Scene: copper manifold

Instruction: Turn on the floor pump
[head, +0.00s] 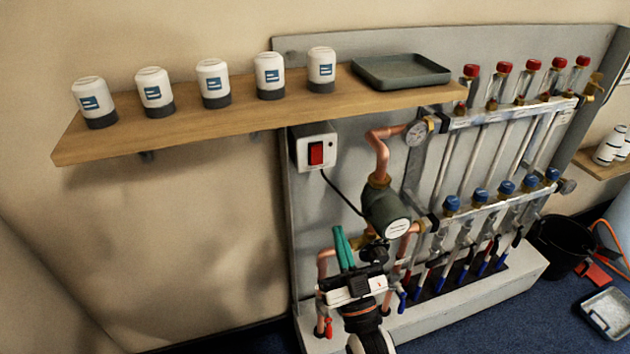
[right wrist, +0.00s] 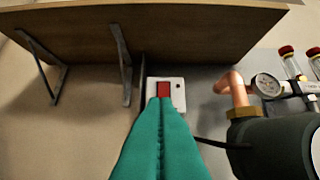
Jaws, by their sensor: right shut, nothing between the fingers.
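A white switch box (head: 302,148) with a red rocker switch (head: 316,153) is fixed to the grey panel, under the right part of the shelf. A black cable runs from it toward the dark green pump (head: 386,213) on the copper pipe. My right gripper (head: 341,232) is below the box and left of the pump, its teal fingers shut and empty. In the right wrist view the fingertips (right wrist: 160,101) overlap the lower edge of the red switch (right wrist: 163,89); contact cannot be told there. In the head view they appear apart from it. My left gripper is out of view.
A wooden shelf (head: 200,124) with several white capped containers and a grey tray (head: 401,71) overhangs the switch box. Manifold bars with red caps and blue caps (head: 452,204) stand right of the pump. A black bucket (head: 562,246) is on the floor at right.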

